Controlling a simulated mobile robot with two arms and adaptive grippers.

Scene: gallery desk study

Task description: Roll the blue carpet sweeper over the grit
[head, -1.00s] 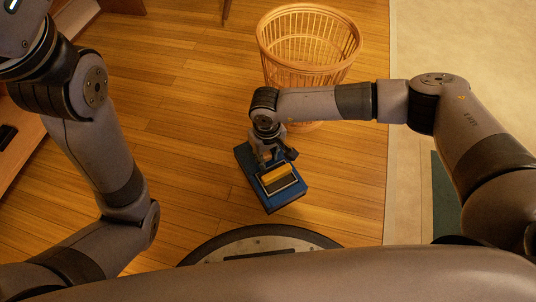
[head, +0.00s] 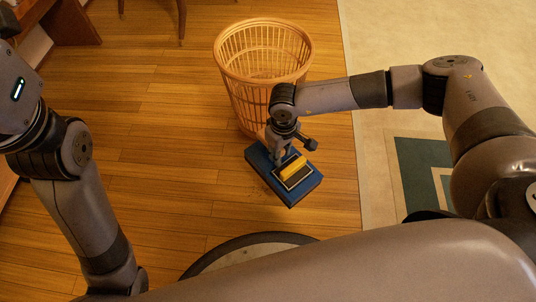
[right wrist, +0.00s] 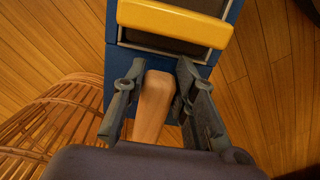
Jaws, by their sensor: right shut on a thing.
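The blue carpet sweeper (head: 257,161) rests on the wooden floor in the middle of the head view, a yellow bar (head: 294,167) across its dark top window. Its blue body (right wrist: 118,60) and yellow bar (right wrist: 175,22) also fill the top of the right wrist view. My right gripper (head: 284,147) is over the sweeper's far end. In the right wrist view its two fingers (right wrist: 158,82) stand on either side of the pale wooden handle (right wrist: 153,105), shut on it. My left gripper is out of view; only left arm links show.
A wicker basket (head: 262,45) stands just behind the sweeper, close to my right gripper; its ribs also show in the right wrist view (right wrist: 50,120). A pale floor area with a green patterned rug (head: 425,170) lies to the right.

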